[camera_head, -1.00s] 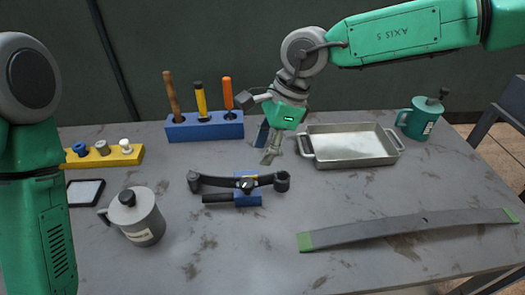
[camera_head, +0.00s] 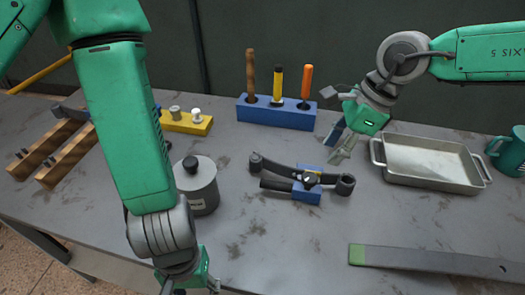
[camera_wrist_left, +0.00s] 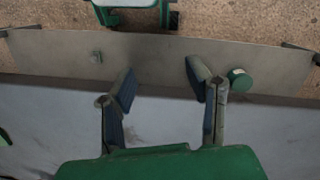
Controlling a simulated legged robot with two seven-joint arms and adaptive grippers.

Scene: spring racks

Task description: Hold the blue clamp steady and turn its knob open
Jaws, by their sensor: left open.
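The blue clamp (camera_head: 307,196) lies mid-table around a dark metal bar (camera_head: 270,166) with round ends. In the left wrist view, the left gripper (camera_wrist_left: 160,85) is open and empty above the table's edge.
A blue tool rack (camera_head: 275,115) is behind. A metal tray (camera_head: 425,182) and a green mug (camera_head: 510,155) are at right. A flat leaf spring (camera_head: 425,261) lies in front right.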

